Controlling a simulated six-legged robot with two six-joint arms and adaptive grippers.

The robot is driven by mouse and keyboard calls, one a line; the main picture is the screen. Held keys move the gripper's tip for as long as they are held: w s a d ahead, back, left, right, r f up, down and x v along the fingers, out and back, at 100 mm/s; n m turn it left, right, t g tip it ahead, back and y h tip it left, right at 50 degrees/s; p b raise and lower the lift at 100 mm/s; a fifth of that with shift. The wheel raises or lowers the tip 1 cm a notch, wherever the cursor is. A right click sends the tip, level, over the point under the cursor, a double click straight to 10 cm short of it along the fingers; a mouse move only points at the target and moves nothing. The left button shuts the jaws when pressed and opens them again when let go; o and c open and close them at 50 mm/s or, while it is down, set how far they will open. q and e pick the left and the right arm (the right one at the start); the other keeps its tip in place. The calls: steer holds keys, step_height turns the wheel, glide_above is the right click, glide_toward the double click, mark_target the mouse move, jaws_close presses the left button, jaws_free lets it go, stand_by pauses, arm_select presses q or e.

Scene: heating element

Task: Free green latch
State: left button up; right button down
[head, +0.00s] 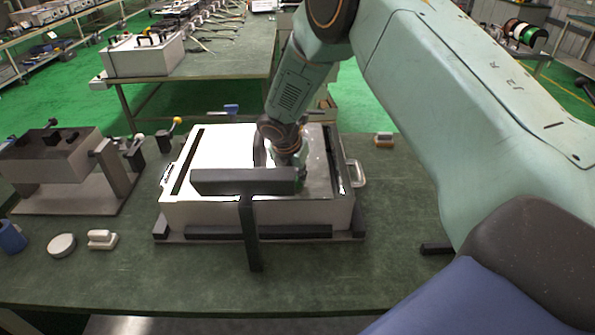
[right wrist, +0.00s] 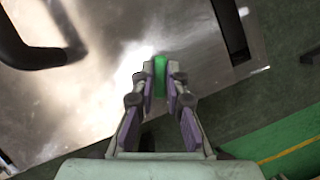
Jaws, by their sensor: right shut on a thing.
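The green latch (right wrist: 160,75) shows in the right wrist view between the two fingertips of my right gripper (right wrist: 160,86), on the shiny metal top of the white box. The gripper is shut on it. In the head view the same gripper (head: 297,180) reaches down onto the right part of the box top, and the latch is mostly hidden there. The white box (head: 190,212) stands on a dark base on the green table, with a metal handle on its right side. My left gripper is not in view.
A dark T-shaped bar (head: 245,181) stands in front of the box. A grey device (head: 50,160) stands at the left. A round white lid (head: 61,245) and a small white block (head: 102,240) lie at the front left. The front of the table (head: 180,280) is mostly clear.

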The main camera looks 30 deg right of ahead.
steer(key=m, duration=0.1)
steer(key=m+g, duration=0.1)
steer(key=m, duration=0.1)
steer(key=shift+w+a+r+h, duration=0.1)
steer(key=shift+w+h, duration=0.1)
steer(key=shift+h, duration=0.2)
steer(key=m+g, duration=0.1)
steer(key=m, duration=0.1)
steer(key=shift+m, duration=0.4)
steer(key=m+g+b, duration=0.1)
steer(key=m, duration=0.2)
steer(key=shift+w+b, duration=0.15)
steer(key=shift+b, duration=0.25)
steer(key=m+g+b, duration=0.1)
steer(key=m, duration=0.2)
steer(key=shift+m+g+y+b, duration=0.3)
steer(key=shift+m+b, duration=0.1)
steer(key=shift+m, duration=0.1)
steer(key=c, duration=1.4)
jaws_free()
steer(key=shift+o, duration=0.2)
